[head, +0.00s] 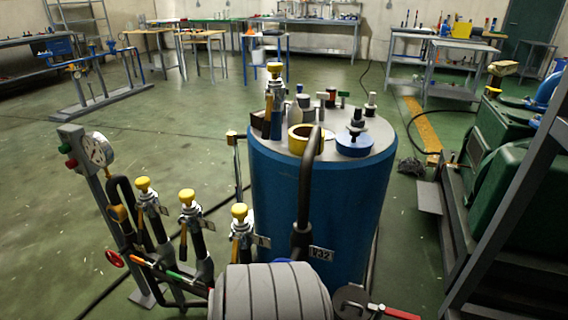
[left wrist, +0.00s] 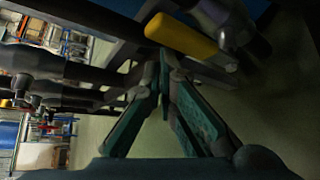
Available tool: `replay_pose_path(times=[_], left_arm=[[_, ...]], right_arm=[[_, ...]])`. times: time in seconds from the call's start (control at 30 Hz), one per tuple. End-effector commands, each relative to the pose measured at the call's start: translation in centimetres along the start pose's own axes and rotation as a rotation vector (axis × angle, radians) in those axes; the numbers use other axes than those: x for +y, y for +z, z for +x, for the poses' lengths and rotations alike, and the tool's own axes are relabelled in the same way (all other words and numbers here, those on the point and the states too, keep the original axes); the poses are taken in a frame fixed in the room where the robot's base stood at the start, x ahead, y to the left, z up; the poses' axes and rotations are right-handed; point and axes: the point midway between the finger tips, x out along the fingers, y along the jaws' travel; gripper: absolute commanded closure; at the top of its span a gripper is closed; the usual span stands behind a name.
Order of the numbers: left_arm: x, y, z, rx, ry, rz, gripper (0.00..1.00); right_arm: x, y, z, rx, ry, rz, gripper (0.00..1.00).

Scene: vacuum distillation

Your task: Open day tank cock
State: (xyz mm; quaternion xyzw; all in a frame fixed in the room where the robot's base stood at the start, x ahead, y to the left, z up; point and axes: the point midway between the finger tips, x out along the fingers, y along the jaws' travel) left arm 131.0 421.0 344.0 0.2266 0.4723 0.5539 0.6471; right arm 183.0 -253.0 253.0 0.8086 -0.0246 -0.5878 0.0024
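In the left wrist view, the two teal fingers of my left gripper (left wrist: 167,82) lean toward each other, with a narrow gap at the tips. A yellow handle (left wrist: 181,35) on a grey, dark fitting lies just beyond the tips; whether they touch it I cannot tell. In the head view a blue tank (head: 318,205) stands in the middle, with a tag (head: 321,253) on a dark pipe in front of it. I cannot tell which cock is the day tank's. A red lever (head: 402,313) shows at the bottom edge. My right gripper is not in view.
Several yellow-capped valves (head: 188,195) and a dial gauge (head: 98,149) stand left of the tank. Bottles and a yellow roll (head: 305,139) sit on its lid. Green machines (head: 503,128) and a grey frame (head: 510,165) stand right.

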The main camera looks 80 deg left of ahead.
Motion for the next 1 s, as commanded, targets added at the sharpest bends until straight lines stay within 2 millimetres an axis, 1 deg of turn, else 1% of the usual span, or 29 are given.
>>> replay_pose_path(times=[0.23, 0.37, 0.47, 0.6, 0.73, 0.83, 1.0], left_arm=[[0.1, 0.2, -0.1, -0.002, 0.000, -0.001, 1.00], [1.0, 0.7, -0.5, -0.004, -0.001, -0.004, 1.00], [2.3, 1.3, -1.0, -0.003, -0.002, -0.004, 1.00], [4.8, 2.7, -2.1, -0.002, 0.000, -0.003, 1.00], [6.8, 3.9, -3.0, -0.001, -0.001, -0.002, 1.00], [7.8, 4.4, -3.4, 0.000, 0.000, 0.001, 1.00], [8.1, 4.7, -3.6, 0.000, 0.000, 0.001, 1.00]], right_arm=[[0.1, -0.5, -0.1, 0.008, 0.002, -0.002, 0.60], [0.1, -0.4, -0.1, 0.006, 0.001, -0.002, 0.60], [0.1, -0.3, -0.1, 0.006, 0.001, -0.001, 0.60], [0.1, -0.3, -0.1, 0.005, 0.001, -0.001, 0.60], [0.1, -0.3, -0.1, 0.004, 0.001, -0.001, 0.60], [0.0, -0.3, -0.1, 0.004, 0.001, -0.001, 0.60], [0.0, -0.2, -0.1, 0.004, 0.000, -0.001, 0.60]])
